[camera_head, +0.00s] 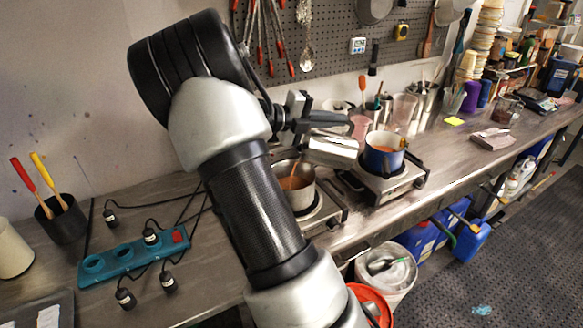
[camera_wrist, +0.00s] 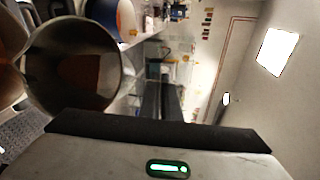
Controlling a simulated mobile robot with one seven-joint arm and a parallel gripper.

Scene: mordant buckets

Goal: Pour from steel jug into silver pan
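The steel jug (camera_head: 332,152) hangs tipped well over onto its side above the left burner. My gripper (camera_head: 304,120) is shut on its handle side; the exact finger contact is small and partly hidden. The silver pan (camera_head: 298,194) stands on the left burner, below and left of the jug, partly hidden by my arm. A thin orange-brown streak shows above the pan and reaches into it; I cannot tell whether it is liquid or a stick. In the wrist view, a round shiny steel surface with a reddish-brown patch, apparently the jug (camera_wrist: 72,66), fills the left side.
A blue pan (camera_head: 384,152) with orange contents stands on the right burner, close to the jug. Beakers and steel cups stand behind it. A teal power strip (camera_head: 130,258) with cables lies at left. A white bucket (camera_head: 386,270) is below the counter edge.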

